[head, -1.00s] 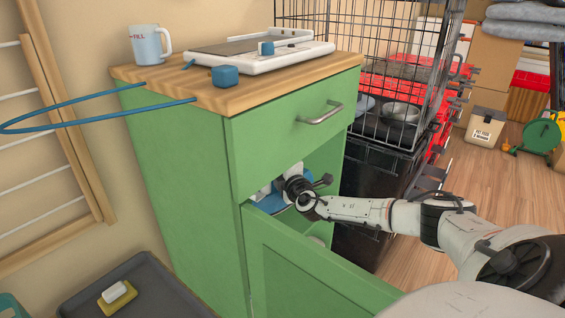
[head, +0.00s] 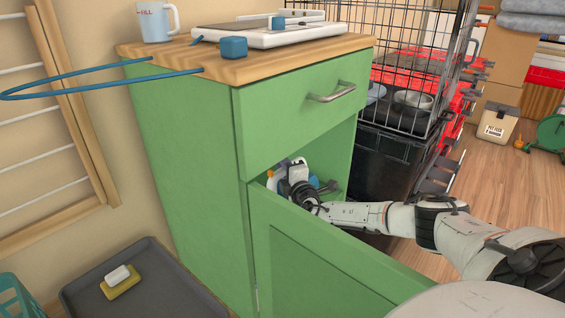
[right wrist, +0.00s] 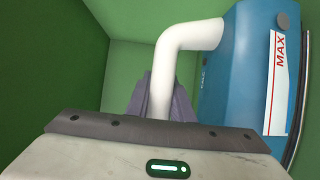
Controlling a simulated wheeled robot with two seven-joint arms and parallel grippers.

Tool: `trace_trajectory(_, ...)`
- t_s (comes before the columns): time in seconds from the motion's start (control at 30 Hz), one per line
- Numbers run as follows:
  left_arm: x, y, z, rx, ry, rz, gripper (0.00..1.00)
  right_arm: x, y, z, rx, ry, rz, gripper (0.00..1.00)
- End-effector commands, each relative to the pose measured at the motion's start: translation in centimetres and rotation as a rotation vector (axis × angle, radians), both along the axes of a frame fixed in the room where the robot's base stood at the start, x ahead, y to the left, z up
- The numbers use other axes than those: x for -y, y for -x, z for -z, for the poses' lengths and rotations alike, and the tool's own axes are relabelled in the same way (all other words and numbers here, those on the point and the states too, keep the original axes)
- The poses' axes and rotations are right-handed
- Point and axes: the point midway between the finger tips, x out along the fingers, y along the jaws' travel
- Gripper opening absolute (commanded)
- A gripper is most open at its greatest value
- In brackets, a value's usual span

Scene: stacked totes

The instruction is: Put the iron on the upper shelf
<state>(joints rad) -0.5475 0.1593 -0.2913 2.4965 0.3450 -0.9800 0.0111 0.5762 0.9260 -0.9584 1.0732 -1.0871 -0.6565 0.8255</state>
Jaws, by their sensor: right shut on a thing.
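The iron (right wrist: 240,70) fills the right side of the right wrist view, with a blue body, a MAX label and a bent white handle (right wrist: 185,37). In the head view only small blue parts of it (head: 314,181) show. My right gripper (head: 296,172) is inside the open green cabinet (head: 190,150), behind the top edge of its door. It is shut on the iron's handle; one grey finger (right wrist: 148,92) shows beside the handle. My left gripper is not in view.
The open cabinet door (head: 325,265) stands in front of my right forearm. A closed drawer (head: 290,115) is above the opening. A wire crate (head: 405,60) stands behind.

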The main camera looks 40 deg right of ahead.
Motion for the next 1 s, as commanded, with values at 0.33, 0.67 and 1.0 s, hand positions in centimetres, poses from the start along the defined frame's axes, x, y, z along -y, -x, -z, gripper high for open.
trace_trajectory(0.33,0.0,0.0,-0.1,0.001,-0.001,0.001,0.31,0.0,0.0,0.2,-0.001,0.002,0.0,0.22)
trace_trajectory(0.67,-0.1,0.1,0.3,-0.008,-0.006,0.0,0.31,0.0,0.0,0.2,-0.001,0.002,0.0,0.4)
trace_trajectory(1.0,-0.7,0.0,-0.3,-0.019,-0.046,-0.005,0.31,-1.2,3.0,-0.3,-0.007,0.001,-0.002,0.4)
